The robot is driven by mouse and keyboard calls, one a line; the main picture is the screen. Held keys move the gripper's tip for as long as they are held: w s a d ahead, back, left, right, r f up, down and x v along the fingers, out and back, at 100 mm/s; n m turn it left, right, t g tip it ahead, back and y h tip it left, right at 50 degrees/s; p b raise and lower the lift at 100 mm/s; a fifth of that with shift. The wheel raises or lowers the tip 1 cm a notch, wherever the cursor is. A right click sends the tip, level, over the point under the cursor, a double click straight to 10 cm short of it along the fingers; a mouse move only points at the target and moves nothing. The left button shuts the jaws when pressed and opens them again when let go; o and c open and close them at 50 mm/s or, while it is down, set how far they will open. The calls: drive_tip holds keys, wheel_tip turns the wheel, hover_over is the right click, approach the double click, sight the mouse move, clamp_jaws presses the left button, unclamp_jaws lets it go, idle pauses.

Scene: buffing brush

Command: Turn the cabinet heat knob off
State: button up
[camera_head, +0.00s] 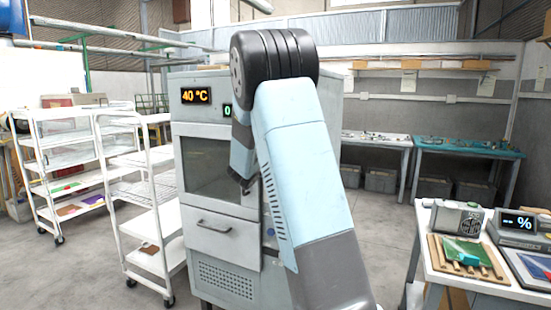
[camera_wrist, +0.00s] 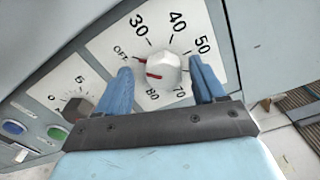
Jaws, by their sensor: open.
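The white heat knob (camera_wrist: 158,70) sits on a dial plate (camera_wrist: 105,45) marked OFF and several numbers, in the wrist view. A red mark shows on the knob's left side, close to the red tick beside OFF; I cannot tell if they line up exactly. My gripper (camera_wrist: 160,64) is open, its blue fingers on the left and right of the knob; contact cannot be made out. In the head view the grey cabinet (camera_head: 190,118) has a display (camera_head: 196,96) reading 40 °C. My gripper (camera_head: 245,184) is at its front right, and my arm hides the knob there.
A white cart (camera_head: 150,215) stands left of the cabinet. A table (camera_head: 480,283) with tools is at the right. Open floor lies between.

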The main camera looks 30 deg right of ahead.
drive_tip(key=v, duration=1.3)
drive_tip(key=shift+a+f, duration=0.1)
drive_tip(key=s+d+m+g+y, duration=0.3)
drive_tip(key=s+m+g+y, duration=0.35)
drive_tip(key=s+m, duration=1.5)
drive_tip(key=s+a+m+t+y, duration=0.1)
drive_tip(key=s+a+m+y, duration=0.6)
drive_tip(key=s+a+m, duration=0.7)
drive_tip(key=s+m, duration=0.2)
drive_tip(key=m, duration=0.2)
drive_tip(key=shift+a+y, duration=0.15)
drive_tip(key=shift+y, duration=0.2)
drive_tip(key=shift+m, duration=0.25)
